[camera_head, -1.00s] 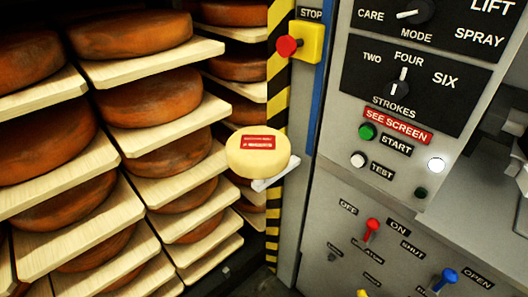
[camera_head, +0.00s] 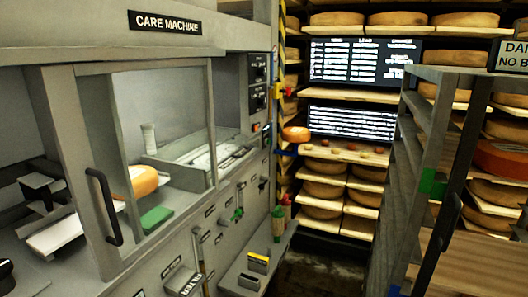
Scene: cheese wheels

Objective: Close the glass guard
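The glass guard (camera_head: 172,100) is a grey-framed clear panel on the left side of the care machine, under its sign (camera_head: 165,22). A black upright handle (camera_head: 104,207) is on a grey post at its left. Through or beside the glass I see an orange cheese wheel (camera_head: 143,180), a green block (camera_head: 157,218) and a white plate (camera_head: 55,236). I cannot tell how far the guard stands open. Neither of my grippers shows in this view.
A control panel (camera_head: 258,85) and several levers (camera_head: 238,200) line the machine front. A ledge (camera_head: 240,270) sticks out below. A dark-handled frame (camera_head: 447,220) stands at the right. Cheese shelves (camera_head: 335,208) and two screens (camera_head: 362,62) are at the back. A narrow dark aisle lies between.

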